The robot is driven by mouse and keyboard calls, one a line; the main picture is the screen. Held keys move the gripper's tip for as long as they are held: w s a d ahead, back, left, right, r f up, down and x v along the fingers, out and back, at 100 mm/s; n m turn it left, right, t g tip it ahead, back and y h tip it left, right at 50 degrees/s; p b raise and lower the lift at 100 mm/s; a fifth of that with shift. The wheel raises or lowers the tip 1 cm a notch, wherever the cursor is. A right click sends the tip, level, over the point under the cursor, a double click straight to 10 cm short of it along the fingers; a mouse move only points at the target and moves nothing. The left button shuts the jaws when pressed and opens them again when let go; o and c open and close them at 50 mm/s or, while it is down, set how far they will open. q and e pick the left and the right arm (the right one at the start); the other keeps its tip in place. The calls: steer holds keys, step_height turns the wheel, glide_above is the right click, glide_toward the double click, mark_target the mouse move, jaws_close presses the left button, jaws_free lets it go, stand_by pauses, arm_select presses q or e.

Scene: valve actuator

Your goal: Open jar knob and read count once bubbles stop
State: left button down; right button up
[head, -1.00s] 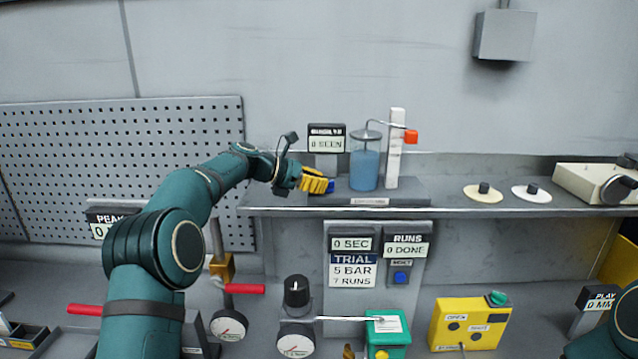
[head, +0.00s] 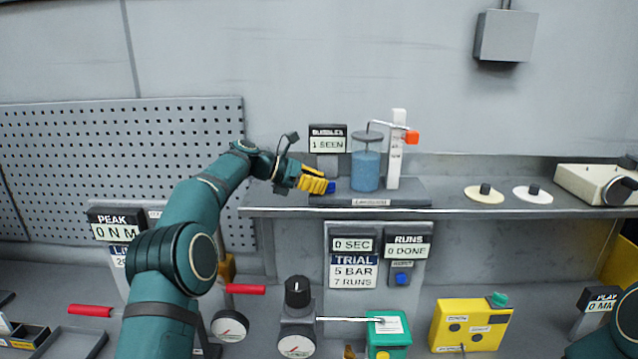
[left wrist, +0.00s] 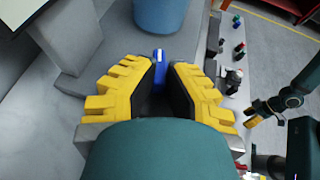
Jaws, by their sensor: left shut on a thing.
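The jar (head: 366,171) of blue liquid stands on the shelf in the head view, with a thin tube from its lid to a white post (head: 395,150). Its lower part also shows at the top of the left wrist view (left wrist: 162,14). The blue knob (head: 330,187) sits low, left of the jar. My left gripper (head: 318,182) is shut on the blue knob, which shows between the yellow fingers in the left wrist view (left wrist: 159,60). The bubbles counter (head: 327,139) reads 1 SEEN.
Two discs with dark knobs (head: 484,193) lie on the shelf (head: 450,209) to the right. Below, a panel (head: 378,268) reads 0 SEC, 0 DONE, TRIAL 5 BAR 7 RUNS. A pegboard (head: 90,150) stands at the left.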

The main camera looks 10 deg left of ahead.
arm_select(q)
steer(key=shift+d+f, duration=0.1)
steer(key=shift+f, duration=0.15)
steer(key=c, duration=1)
jaws_free()
steer(key=shift+w, duration=0.2)
steer(key=shift+r, duration=0.1)
steer(key=v, duration=1.2)
steer(key=shift+d, duration=0.1)
